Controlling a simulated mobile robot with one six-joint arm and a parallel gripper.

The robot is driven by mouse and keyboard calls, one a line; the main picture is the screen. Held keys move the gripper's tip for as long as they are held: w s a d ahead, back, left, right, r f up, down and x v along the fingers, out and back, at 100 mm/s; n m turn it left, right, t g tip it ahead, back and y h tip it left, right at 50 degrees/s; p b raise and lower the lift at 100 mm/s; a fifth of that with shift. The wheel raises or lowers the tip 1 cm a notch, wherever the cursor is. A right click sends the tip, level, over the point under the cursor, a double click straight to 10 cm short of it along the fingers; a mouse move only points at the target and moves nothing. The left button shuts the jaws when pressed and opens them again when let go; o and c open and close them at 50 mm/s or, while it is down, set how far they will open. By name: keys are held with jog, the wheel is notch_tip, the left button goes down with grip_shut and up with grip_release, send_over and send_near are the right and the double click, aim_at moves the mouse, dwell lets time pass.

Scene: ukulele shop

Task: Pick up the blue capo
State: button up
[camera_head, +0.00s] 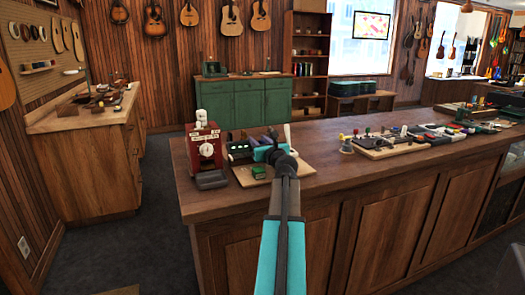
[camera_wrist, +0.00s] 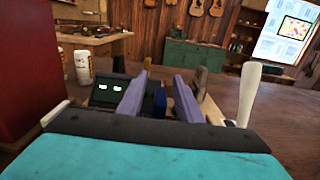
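A small upright blue thing, which looks like the blue capo (camera_wrist: 160,101), shows between my fingers in the wrist view. My gripper (camera_wrist: 161,77) is open, with one purple finger on each side of it. Gaps show on both sides, so I see no contact. In the head view my gripper (camera_head: 270,153) is over a wooden board (camera_head: 247,176) on the counter. My own arm hides most of the spot there, and I cannot make out the capo in that view.
A red device (camera_head: 205,150) stands left of the board. A dark box with lit displays (camera_wrist: 109,91) is just left of my fingers. A white upright handle (camera_wrist: 248,92) is to the right. Bare counter (camera_head: 317,181) lies to the right.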

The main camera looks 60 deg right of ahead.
grip_shut()
jog(key=shift+r, duration=0.15)
jog(key=shift+r, duration=0.55)
jog(key=s+a+r+b, duration=0.3)
jog(key=s+a, duration=0.8)
jog(key=shift+a+r+b, duration=0.25)
jog(key=shift+b, duration=0.1)
dwell(0.4)
dwell(0.8)
